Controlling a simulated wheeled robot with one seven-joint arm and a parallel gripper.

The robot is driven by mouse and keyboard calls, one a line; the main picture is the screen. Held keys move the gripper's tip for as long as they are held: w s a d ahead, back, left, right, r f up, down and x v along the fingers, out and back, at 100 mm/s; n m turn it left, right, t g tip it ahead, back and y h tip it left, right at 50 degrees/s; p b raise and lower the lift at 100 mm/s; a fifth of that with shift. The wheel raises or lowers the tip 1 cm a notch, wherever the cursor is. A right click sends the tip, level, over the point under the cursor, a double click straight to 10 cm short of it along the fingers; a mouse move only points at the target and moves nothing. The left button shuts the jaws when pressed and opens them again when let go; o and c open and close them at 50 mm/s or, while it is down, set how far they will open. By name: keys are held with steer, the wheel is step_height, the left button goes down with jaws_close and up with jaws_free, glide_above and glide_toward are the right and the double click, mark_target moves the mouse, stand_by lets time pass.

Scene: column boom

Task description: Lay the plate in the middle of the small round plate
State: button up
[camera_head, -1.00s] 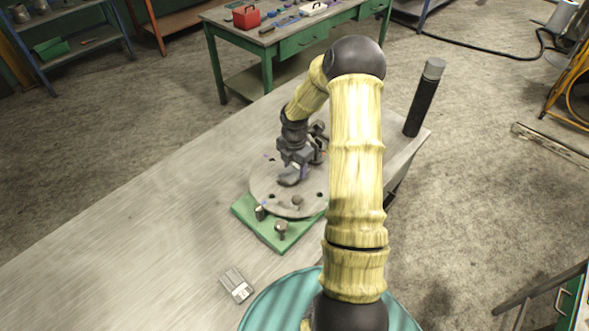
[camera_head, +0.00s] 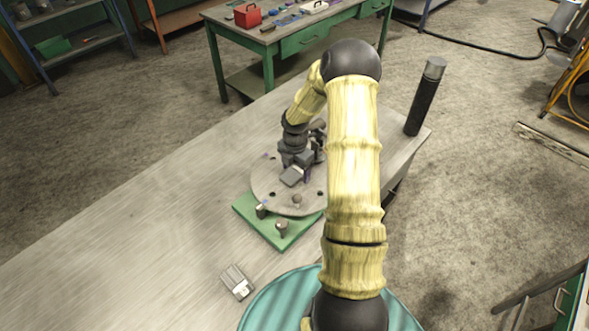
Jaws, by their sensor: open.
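The small round plate (camera_head: 266,188) is a flat grey disc with dark holes. It lies on a green square base (camera_head: 263,226) on the long grey table. My gripper (camera_head: 299,174) is low over the middle of the disc, pointing down, with its jaws open. A small flat grey piece (camera_head: 291,177) shows at the jaws. I cannot tell whether it is the plate or part of my gripper, nor whether it touches the disc. My wrist and forearm hide the far right part of the disc.
Knobbed posts (camera_head: 282,227) stand at the disc's near edge. A small grey metal block (camera_head: 237,282) lies on the table in front. A dark cylinder (camera_head: 422,98) stands at the table's right corner. The table's left side is clear.

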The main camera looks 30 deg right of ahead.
mark_target(295, 173)
step_height(295, 173, up, 12)
steer(key=b, duration=0.2)
steer(key=shift+b, duration=0.4)
steer(key=s+a+r+m+t, duration=0.1)
steer(key=s+a+r+m, duration=0.1)
steer(key=s+a+m, duration=0.5)
steer(key=s+a+r+m+t, duration=0.1)
steer(key=s+a+r+m, duration=0.2)
steer(key=s+a+m, duration=0.5)
steer(key=s+m, duration=0.3)
steer(key=m, duration=0.4)
steer(key=shift+s+a+t, duration=0.25)
steer(key=shift+s+t, duration=0.05)
steer(key=shift+s, duration=0.1)
steer(key=shift+w+r, duration=0.1)
